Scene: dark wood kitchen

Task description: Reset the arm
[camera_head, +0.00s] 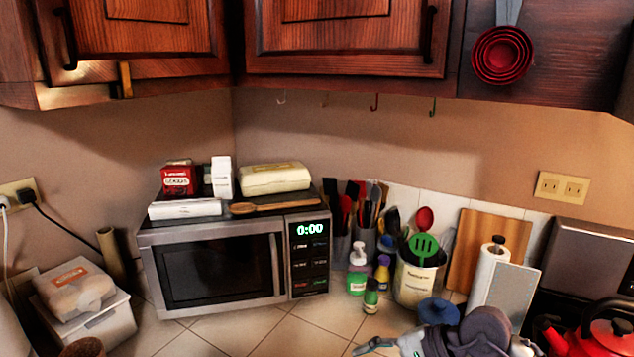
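Part of a grey and dark arm of mine, which I take to be the right one, shows at the bottom edge, right of centre. Its gripper (378,345) points left over the tiled counter, low in the picture. Only a small tip shows clearly, so I cannot tell whether it is open or shut. I see nothing held in it. My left gripper is not in view.
A closed microwave (230,262) with boxes on top stands on the counter. A utensil crock (415,282), small bottles, a cutting board (485,248), a paper towel roll (490,265) and a red kettle (600,335) crowd the right. Tiles before the microwave (235,327) are clear.

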